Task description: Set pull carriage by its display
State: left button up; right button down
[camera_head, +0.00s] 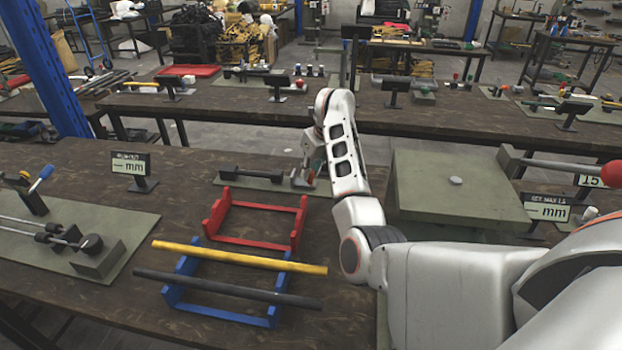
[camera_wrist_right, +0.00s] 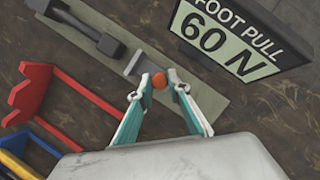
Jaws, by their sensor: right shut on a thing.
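My right gripper (camera_wrist_right: 166,78) is shut on a small orange-red knob (camera_wrist_right: 160,81), which sits beside a grey block of the pull carriage (camera_wrist_right: 137,63). The carriage stands on a grey-green plate (camera_wrist_right: 127,92) with a dark bar fixture (camera_wrist_right: 88,28) at its far end. A display (camera_wrist_right: 235,42) beside the plate reads "FOOT PULL 60 N". In the head view my right gripper (camera_head: 304,174) is low at the right end of the plate (camera_head: 228,181), near the dark bar (camera_head: 252,174); the arm hides part of that area. My left gripper is not in view.
A red rack (camera_head: 296,226) and a blue rack (camera_head: 272,316) with a yellow bar (camera_head: 240,257) and a dark bar (camera_head: 228,289) stand in front of the plate. A large green block (camera_head: 455,185) is to the right. Another display (camera_head: 131,164) stands at the left.

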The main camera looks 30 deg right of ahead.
jog(key=c, duration=1.9)
grip_release()
jog(key=v, duration=0.7)
jog(key=shift+r, duration=0.3)
jog(key=shift+a+f, duration=0.1)
